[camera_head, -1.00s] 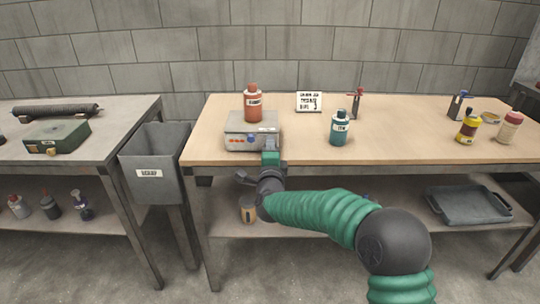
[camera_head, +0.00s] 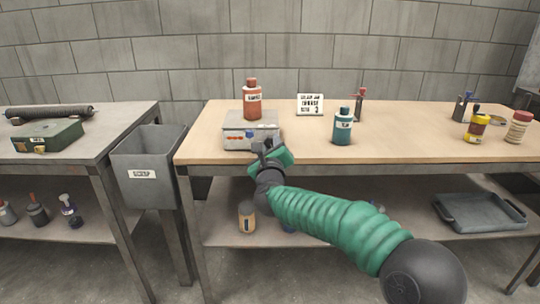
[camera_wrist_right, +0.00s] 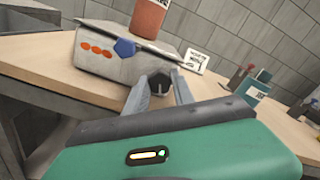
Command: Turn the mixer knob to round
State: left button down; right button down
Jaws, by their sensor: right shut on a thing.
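The mixer (camera_head: 234,134) is a grey box near the front edge of the wooden bench, with a red-orange bottle (camera_head: 252,103) standing on top. A dark knob (camera_wrist_right: 160,80) sits to the right of the blue one. My right gripper (camera_head: 264,146) is at the right part of the mixer's front, with its body rolled to a tilt. Its fingers (camera_wrist_right: 161,88) are shut on the dark knob, which they partly hide. My left gripper is not in view.
A small sign (camera_head: 311,104) and a teal bottle (camera_head: 342,128) stand right of the mixer. Yellow (camera_head: 476,127) and cream (camera_head: 517,127) bottles stand at the far right. A grey bin (camera_head: 150,190) hangs between the two benches. The bench middle is mostly clear.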

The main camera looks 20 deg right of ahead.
jog(key=m+b, duration=0.1)
jog(key=f+m+b, duration=0.1)
jog(key=m+b, duration=0.1)
jog(key=shift+f, duration=0.15)
jog(key=shift+a+r+m+b, duration=0.1)
jog(key=shift+r+m+b, duration=0.1)
jog(key=shift+m+b, duration=1.2)
jog(key=c, duration=1.1)
grip_release()
jog(key=shift+w, duration=0.1)
jog(key=shift+o, duration=0.2)
jog(key=shift+r, duration=0.25)
jog(key=shift+s, duration=0.2)
